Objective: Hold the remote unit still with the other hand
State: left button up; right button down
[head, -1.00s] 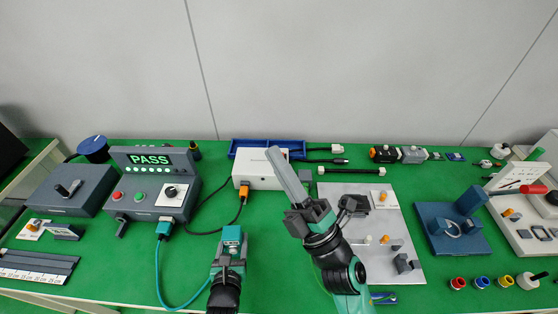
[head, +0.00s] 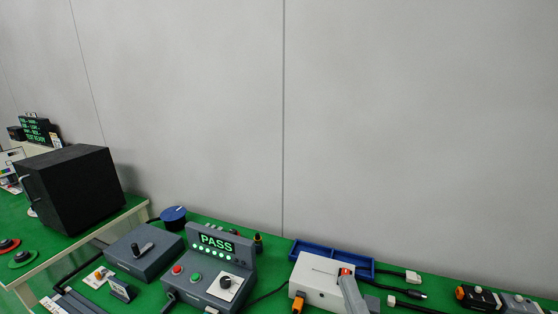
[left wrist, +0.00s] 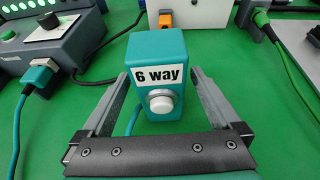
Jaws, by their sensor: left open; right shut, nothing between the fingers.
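My left gripper (left wrist: 160,88) is open, with one finger on either side of the unit; contact cannot be told. In the head view now, the unit and left gripper are out of frame.
The grey tester (head: 222,268) with a lit PASS display stands left of the white box. A teal plug (left wrist: 40,76) with its cable is beside the unit in the left wrist view. A blue tray (head: 332,256) lies behind the white box. A black box (head: 72,190) stands far left.

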pick_arm(q)
jog(key=shift+s, duration=0.1)
